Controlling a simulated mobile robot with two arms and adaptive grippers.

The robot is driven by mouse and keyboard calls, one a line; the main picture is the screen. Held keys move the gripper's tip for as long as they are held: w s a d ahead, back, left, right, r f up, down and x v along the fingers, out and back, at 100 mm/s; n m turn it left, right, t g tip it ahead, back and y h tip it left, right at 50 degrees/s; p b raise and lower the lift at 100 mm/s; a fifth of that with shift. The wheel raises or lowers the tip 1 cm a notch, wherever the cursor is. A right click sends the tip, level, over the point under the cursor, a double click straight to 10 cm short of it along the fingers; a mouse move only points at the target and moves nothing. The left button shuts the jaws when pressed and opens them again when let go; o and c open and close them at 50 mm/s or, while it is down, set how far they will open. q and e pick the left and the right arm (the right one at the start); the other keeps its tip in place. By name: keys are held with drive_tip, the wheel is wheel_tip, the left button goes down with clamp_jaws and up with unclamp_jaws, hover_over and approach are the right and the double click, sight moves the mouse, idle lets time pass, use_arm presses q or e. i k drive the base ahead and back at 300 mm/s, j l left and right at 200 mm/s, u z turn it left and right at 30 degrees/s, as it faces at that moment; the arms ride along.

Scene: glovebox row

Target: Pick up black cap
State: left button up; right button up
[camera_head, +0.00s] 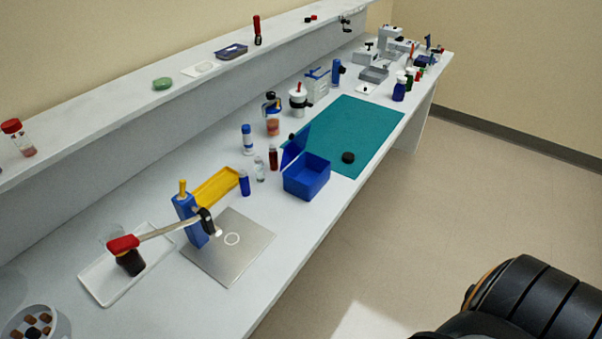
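A small round black cap (348,157) lies on the near part of the teal mat (367,123), just right of the open blue box (307,180). It is apart from the box and nothing covers it. Another small dark item (291,136) shows behind the box's raised lid, mostly hidden. Neither of my grippers is in view. Only a black part of my own body shows at the lower right, far from the cap.
Bottles and vials stand left of the box, including a red vial (273,157). A yellow tray (217,187), blue stand (190,220) and metal plate (229,247) are nearer. Equipment (392,45) fills the far end. The mat is mostly clear; the floor (470,190) is free.

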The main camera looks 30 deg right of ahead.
sight(348, 157)
drive_tip(key=l+z, duration=0.1)
drive_tip(key=z, duration=1.25)
